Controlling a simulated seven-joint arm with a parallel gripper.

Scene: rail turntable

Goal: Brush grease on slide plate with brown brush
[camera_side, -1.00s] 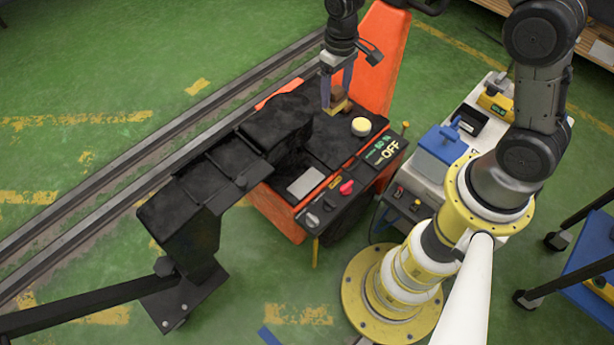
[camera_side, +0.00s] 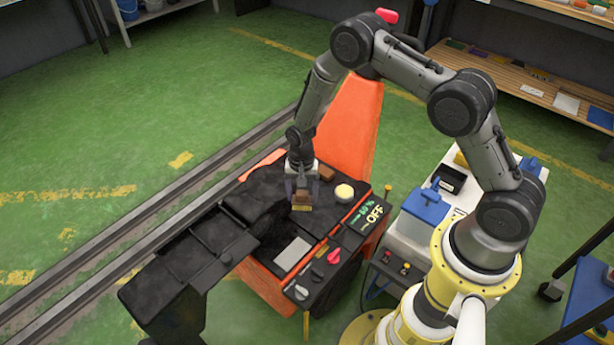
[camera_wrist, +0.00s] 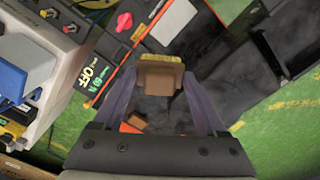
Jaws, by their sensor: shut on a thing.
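My gripper (camera_side: 302,190) is shut on a brown brush (camera_side: 302,199) with yellowish bristles, pointing down. The brush is low over the black top of the orange machine; I cannot tell whether the bristles touch it. In the wrist view the brush (camera_wrist: 160,79) sits between both fingers, bristles outward. Black, worn slide plates (camera_side: 187,253) run in a row from the machine toward the lower left of the side view. I cannot tell exactly where one plate ends under the brush. A second brown block (camera_side: 326,174) lies behind the brush on the machine top.
A round cream-yellow piece (camera_side: 344,192) stands right of the brush. A control panel with a red knob (camera_side: 334,257) and a light grey plate (camera_side: 293,256) is in front. A tall orange panel (camera_side: 350,122) rises behind. A white cart with a blue box (camera_side: 424,211) stands at right.

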